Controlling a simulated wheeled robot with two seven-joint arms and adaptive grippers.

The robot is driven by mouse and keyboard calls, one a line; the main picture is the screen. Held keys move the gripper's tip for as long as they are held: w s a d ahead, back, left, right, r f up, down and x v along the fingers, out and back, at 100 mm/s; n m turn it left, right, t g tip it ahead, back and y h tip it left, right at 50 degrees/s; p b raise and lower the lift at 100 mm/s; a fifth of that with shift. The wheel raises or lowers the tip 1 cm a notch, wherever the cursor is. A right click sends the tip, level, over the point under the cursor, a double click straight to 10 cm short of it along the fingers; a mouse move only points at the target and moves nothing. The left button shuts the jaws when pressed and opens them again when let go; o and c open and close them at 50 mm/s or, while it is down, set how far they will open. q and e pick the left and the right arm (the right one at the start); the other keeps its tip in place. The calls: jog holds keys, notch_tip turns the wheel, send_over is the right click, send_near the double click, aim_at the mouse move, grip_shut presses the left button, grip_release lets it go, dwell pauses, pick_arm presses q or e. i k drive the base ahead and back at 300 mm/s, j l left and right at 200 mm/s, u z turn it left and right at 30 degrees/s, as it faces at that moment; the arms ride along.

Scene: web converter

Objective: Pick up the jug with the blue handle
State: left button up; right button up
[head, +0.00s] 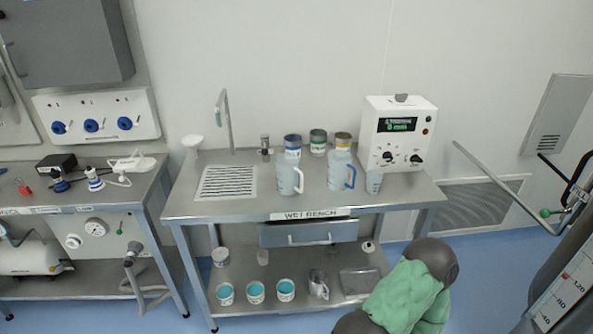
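The jug with the blue handle (339,172) stands upright on the steel wet bench (230,208), right of the middle. It is pale blue, and its blue handle is on its right side. A similar jug with a white handle (286,178) stands to its left, a small gap apart. A small pale beaker (374,181) stands just right of the blue-handled jug. Neither of my grippers shows in the head view.
Several labelled tins, one of them blue-banded (293,145), stand behind the jugs. A white control box (397,135) stands at the back right. A drain grille (227,182) and a tap (224,122) are at the left. The bench's front edge is largely clear.

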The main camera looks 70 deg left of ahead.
aim_at(339, 161)
jog(key=j+u, duration=0.1)
jog(key=u, duration=1.9)
jog(key=i+l+u, duration=0.5)
jog(key=i+l, duration=0.1)
